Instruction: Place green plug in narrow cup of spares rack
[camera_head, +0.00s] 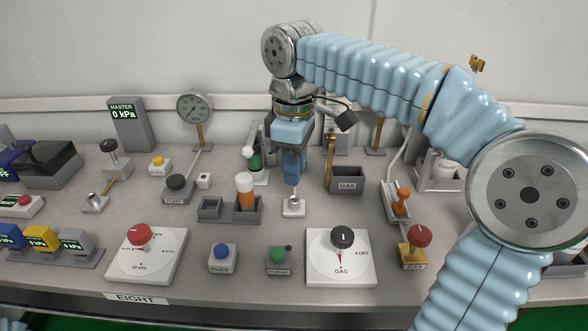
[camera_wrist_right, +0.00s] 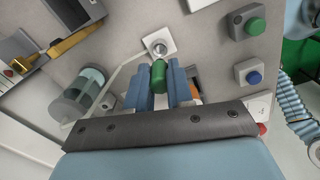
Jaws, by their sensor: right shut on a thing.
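My right gripper (camera_head: 292,184) is shut on the green plug (camera_wrist_right: 158,76), which shows between its blue fingers (camera_wrist_right: 158,88) in the wrist view. The fingers hide the plug in the head view. The plug is over or at a white block (camera_head: 293,207) with a metal fitting (camera_wrist_right: 159,48); I cannot tell whether they touch. Left of the gripper stands a dark grey two-cup rack, probably the spares rack. Its smaller left cup (camera_head: 209,208) looks empty. Its right cup (camera_head: 248,213) holds an orange and white piece (camera_head: 245,189). My left gripper is not in view.
A green and white cylinder (camera_head: 254,160) stands behind the rack.

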